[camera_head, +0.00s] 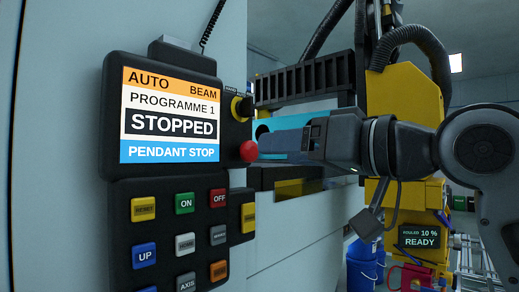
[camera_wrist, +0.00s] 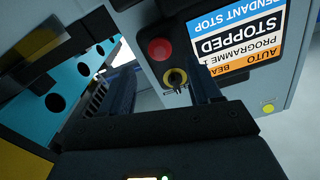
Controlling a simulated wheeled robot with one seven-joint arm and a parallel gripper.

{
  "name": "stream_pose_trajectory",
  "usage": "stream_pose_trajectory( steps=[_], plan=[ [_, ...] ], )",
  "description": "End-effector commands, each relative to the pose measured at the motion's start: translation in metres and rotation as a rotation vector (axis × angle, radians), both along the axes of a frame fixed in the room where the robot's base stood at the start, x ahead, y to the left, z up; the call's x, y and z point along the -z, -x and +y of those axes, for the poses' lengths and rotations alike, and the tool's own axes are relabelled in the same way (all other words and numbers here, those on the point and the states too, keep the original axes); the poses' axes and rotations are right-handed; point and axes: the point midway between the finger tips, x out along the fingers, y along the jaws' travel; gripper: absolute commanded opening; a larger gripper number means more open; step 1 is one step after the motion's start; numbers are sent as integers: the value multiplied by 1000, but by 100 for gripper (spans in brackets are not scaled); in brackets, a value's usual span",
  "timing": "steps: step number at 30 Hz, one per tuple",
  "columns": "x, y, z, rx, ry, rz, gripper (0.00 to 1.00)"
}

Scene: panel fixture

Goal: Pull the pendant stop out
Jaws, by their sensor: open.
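The pendant (camera_head: 112,120) is a dark control box on the pale wall. Its screen (camera_head: 170,115) reads AUTO, BEAM, PROGRAMME 1, STOPPED and PENDANT STOP. The red pendant stop (camera_head: 249,151) is a round knob on the pendant's right edge; it also shows in the wrist view (camera_wrist: 160,49). My gripper (camera_head: 266,147) comes in from the right, its fingers close to the knob. In the wrist view my gripper (camera_wrist: 161,72) is open, and the knob appears between and beyond the fingertips. I cannot tell whether the fingers touch it.
A yellow key switch (camera_head: 241,108) sits just above the stop, and it lies between the fingers in the wrist view (camera_wrist: 176,78). Coloured buttons (camera_head: 184,203) fill the lower pendant. A yellow machine (camera_head: 405,95) and blue buckets (camera_head: 362,265) stand behind my arm.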

Motion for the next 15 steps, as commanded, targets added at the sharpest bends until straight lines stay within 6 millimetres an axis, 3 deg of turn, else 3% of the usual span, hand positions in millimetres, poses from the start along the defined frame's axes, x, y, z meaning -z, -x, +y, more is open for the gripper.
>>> stream_pose_trajectory(
  steps=[9, 15],
  plan=[
    [-1, -29, 38, -1, 1, 0, 63],
    [0, -36, 47, 0, -1, -1, 63]
  ],
)
